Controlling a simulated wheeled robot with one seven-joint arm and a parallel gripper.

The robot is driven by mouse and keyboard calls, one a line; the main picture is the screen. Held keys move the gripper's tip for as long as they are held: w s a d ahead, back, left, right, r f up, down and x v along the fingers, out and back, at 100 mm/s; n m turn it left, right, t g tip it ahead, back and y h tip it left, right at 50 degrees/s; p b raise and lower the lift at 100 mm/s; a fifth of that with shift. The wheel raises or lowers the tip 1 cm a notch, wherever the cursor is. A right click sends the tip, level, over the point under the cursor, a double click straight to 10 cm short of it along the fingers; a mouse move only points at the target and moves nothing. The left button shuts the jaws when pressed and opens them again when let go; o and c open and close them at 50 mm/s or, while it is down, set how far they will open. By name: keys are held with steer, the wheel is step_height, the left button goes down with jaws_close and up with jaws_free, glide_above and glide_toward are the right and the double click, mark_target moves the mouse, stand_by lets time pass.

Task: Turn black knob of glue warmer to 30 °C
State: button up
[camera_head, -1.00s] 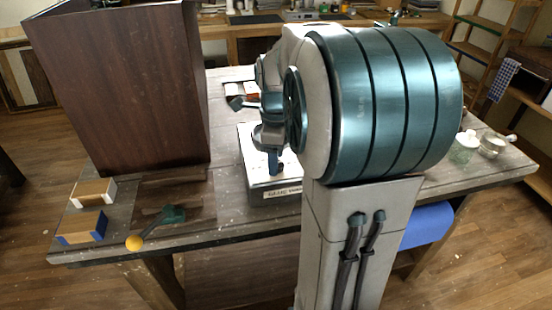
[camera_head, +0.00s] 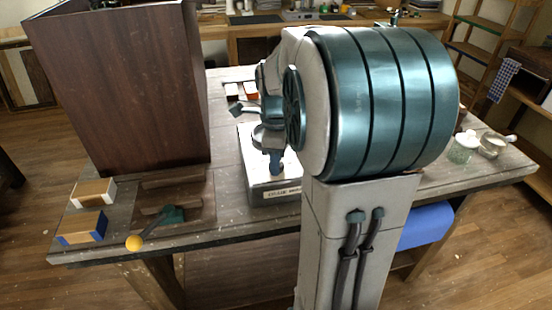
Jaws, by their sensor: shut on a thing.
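The glue warmer (camera_head: 252,168) is a pale box with a label (camera_head: 284,193) on its front, standing on the table. My gripper (camera_head: 276,174) points down at its top face, low over the front part, and is shut on the black knob. The knob itself is hidden by the fingers and wrist. The temperature marks and the knob's pointer are too small or hidden to read. My arm covers the right side of the warmer.
A tall dark wooden panel (camera_head: 120,90) stands at the left. Two small blocks (camera_head: 93,192) (camera_head: 82,228) and a green tool with a yellow ball end (camera_head: 134,243) lie at the table's front left. Glass jars (camera_head: 463,150) stand at the right.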

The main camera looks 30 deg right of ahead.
steer(key=n, duration=0.3)
steer(key=shift+n, duration=0.3)
steer(key=n, duration=0.3)
steer(key=shift+n, duration=0.4)
steer(key=n, duration=1.3)
steer(key=shift+n, duration=0.3)
steer(key=n, duration=0.5)
steer(key=o, duration=1)
steer(key=shift+c, duration=0.2)
